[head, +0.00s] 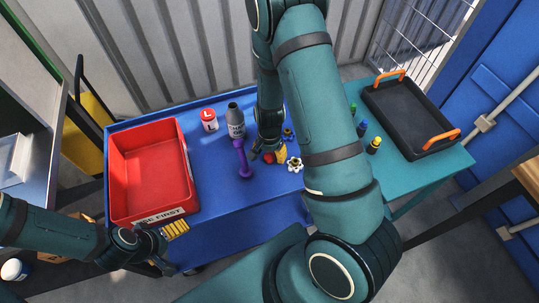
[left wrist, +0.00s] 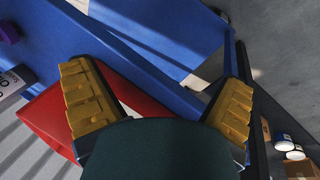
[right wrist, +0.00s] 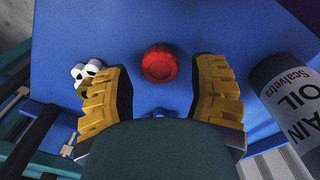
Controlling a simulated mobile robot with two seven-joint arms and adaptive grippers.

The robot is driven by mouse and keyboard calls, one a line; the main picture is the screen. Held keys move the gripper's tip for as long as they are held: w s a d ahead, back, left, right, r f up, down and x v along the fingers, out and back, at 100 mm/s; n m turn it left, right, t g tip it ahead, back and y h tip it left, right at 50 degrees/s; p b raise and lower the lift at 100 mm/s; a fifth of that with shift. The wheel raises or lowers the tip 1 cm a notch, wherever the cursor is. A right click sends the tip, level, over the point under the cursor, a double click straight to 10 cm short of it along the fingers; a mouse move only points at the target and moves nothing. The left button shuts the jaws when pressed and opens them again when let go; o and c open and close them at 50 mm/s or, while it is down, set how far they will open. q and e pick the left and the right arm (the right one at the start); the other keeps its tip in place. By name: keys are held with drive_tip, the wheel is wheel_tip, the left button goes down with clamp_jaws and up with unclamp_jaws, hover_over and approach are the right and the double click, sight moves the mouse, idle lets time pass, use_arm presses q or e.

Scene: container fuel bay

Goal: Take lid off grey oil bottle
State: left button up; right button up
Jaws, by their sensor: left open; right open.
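The grey oil bottle (head: 236,126) stands upright on the blue table, with a dark narrow top. In the right wrist view its labelled side (right wrist: 285,90) shows at the right edge, outside the fingers. A round red cap-like piece (right wrist: 160,63) is on the blue surface, ahead of and between the spread fingers of my right gripper (right wrist: 160,100). In the head view my right gripper (head: 269,155) is right of the bottle, apart from it. My left gripper (head: 170,244) is open and empty near the front of the red bin.
The red bin (head: 183,150) fills the table's left side. A red-and-white can (head: 209,119) and a purple tool (head: 243,161) are near the bottle. A white knob (head: 295,164) lies right of my right gripper. A black tray (head: 410,120) is on the teal table.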

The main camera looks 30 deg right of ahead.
sight(270, 156)
use_arm(q)
drive_tip(key=r+p, duration=0.1)
drive_tip(key=w+r+p, duration=0.1)
drive_tip(key=shift+a+r, duration=0.1)
drive_tip(key=shift+r, duration=0.3)
use_arm(e)
wheel_tip(270, 156, up, 10)
drive_tip(key=shift+f, duration=0.15)
use_arm(q)
drive_tip(key=shift+s, duration=0.1)
